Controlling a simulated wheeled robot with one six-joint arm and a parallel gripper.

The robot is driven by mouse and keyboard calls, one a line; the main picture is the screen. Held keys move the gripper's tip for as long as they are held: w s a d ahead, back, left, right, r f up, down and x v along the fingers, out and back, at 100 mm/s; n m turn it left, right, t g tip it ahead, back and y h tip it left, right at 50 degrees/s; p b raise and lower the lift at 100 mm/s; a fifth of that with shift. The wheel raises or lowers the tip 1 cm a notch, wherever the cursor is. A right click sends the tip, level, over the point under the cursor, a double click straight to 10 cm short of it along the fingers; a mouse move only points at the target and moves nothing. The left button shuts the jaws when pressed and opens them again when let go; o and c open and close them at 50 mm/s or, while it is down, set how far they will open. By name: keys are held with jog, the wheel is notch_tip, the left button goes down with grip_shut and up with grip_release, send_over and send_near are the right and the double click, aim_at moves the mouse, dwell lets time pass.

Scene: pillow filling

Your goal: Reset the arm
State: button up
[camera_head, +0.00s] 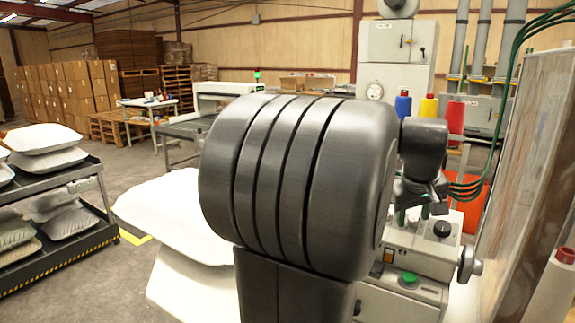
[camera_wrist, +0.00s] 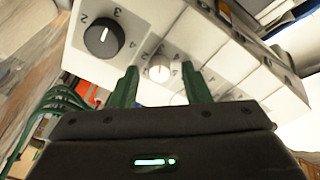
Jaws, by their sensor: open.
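My arm's large dark joint fills the middle of the head view and hides much behind it. In the wrist view, my gripper (camera_wrist: 161,82) shows two dark green fingers standing apart with nothing between them. Beyond the fingers is a white control panel (camera_wrist: 205,45) with numbered dials. A black dial (camera_wrist: 103,37) is up and left of the fingers, and a pale dial (camera_wrist: 159,68) shows between them. I cannot tell whether the fingers touch the panel. In the head view, the machine (camera_head: 424,262) stands at the lower right with a green button (camera_head: 408,278).
A white pillow (camera_head: 165,212) lies left of my arm. A dark rack (camera_head: 60,262) with several pillows stands at far left. Coloured thread cones (camera_head: 429,107) and an orange bin (camera_head: 468,205) are behind the machine. A large board (camera_head: 530,150) stands at right. Floor shows at left.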

jog(key=m+b, duration=0.2)
jog(key=m, duration=0.3)
jog(key=shift+f, duration=0.1)
jog(key=shift+m+g+h+b, duration=0.3)
jog(key=shift+m+b, duration=0.4)
jog(key=shift+m, duration=1.3)
